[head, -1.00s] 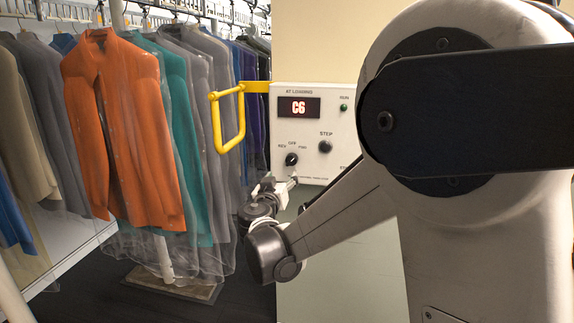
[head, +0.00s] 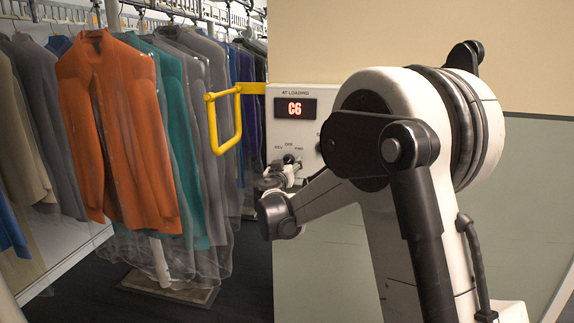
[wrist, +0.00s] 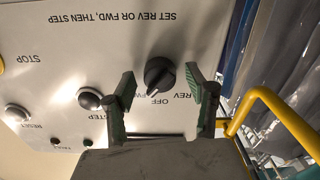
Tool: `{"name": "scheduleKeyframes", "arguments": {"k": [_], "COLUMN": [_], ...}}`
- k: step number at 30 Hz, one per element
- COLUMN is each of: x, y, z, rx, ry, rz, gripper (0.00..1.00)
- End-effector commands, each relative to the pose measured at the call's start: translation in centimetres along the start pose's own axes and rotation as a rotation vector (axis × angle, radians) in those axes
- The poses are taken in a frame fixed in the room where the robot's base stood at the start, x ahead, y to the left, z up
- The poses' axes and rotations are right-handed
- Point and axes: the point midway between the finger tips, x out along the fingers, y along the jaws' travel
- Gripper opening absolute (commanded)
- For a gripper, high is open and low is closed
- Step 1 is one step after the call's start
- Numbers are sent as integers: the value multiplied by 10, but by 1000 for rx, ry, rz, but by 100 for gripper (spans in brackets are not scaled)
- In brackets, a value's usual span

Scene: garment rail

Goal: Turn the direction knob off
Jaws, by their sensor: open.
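The direction knob (wrist: 159,76) is a round black knob with a ridged grip on the pale control panel. My gripper (wrist: 160,80) is open, with a dark finger on each side of the knob and a visible gap on both sides. In the head view, my gripper (head: 288,166) is at the panel and hides part of the knob area. The knob (head: 289,158) is small and dark there.
The control panel (head: 302,136) has a red C6 display (head: 295,108). A yellow bar handle (head: 213,125) stands beside the panel. Bagged garments, including an orange jacket (head: 115,130), hang at left.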

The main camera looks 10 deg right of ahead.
Motion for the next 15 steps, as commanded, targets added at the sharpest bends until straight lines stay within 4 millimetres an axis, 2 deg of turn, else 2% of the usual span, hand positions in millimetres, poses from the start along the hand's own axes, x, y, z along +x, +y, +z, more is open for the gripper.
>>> {"name": "scheduleKeyframes", "arguments": {"k": [5,15], "x": [0,0], "y": [0,0], "z": [0,0], "rx": [0,0], "ry": [0,0], "rz": [0,0], "gripper": [51,7]}}
